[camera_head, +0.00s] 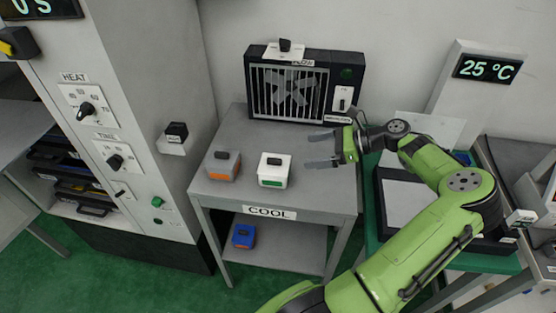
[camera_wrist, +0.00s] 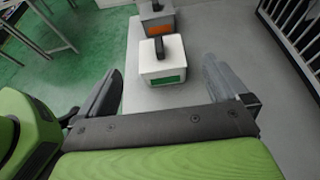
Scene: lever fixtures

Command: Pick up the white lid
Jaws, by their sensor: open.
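The white lid (camera_head: 275,161) with a dark handle sits on a small box with a green label (camera_head: 273,182) on the grey table. In the wrist view the white lid (camera_wrist: 160,54) is ahead of my gripper, with its dark handle upright. My gripper (camera_head: 321,149) is open and empty, above the table to the right of the lid and apart from it. In the wrist view both fingers of my gripper (camera_wrist: 165,80) show, spread wide on either side of the white box.
A grey-lidded box with an orange label (camera_head: 222,166) stands left of the white one. A fan unit (camera_head: 304,87) stands at the table's back. A blue box (camera_head: 243,236) is on the lower shelf of the table marked COOL (camera_head: 268,212). The table's front right is clear.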

